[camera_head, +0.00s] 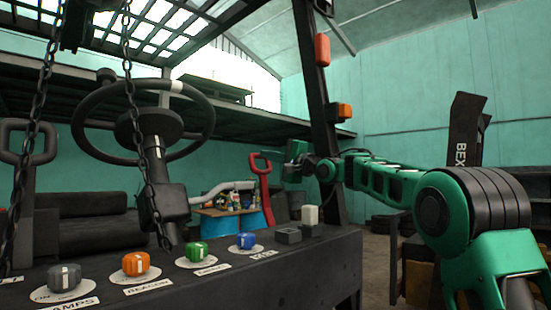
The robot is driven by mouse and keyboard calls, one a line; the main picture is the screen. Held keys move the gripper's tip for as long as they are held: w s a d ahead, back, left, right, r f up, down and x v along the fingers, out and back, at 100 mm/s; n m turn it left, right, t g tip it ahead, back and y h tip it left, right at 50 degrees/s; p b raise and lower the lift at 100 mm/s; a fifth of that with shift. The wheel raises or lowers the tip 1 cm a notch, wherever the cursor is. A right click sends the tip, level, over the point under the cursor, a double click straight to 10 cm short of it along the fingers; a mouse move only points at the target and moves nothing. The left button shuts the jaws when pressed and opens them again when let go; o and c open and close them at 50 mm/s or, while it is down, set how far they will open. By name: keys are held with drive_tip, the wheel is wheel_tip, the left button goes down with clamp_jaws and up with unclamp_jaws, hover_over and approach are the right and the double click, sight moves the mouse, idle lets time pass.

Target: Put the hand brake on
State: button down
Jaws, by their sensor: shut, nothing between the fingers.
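A red lever with a loop handle (265,190) stands behind the dashboard, right of the steering column, leaning slightly left. It looks like the hand brake, but no label on it can be read. A black loop-handled lever (26,160) stands upright at the far left. My green arm reaches in from the right, past the dark upright post. My gripper (287,168) is shut and empty, close to the right of the red handle's top. I cannot tell whether they touch, and the fingers are small and partly hidden.
The dashboard (330,262) carries grey, orange, green and blue knobs and a pale rocker switch (310,214). The steering wheel (143,120) and two hanging chains (131,80) are on the left. The dark post (320,110) stands beside my arm. A blue drum table with items is behind.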

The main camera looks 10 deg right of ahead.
drive_tip(key=s+d+r, duration=0.2)
drive_tip(key=s+d, duration=0.5)
drive_tip(key=s, duration=0.4)
drive_tip(key=shift+s+d, duration=0.25)
drive_tip(key=shift+d, duration=0.1)
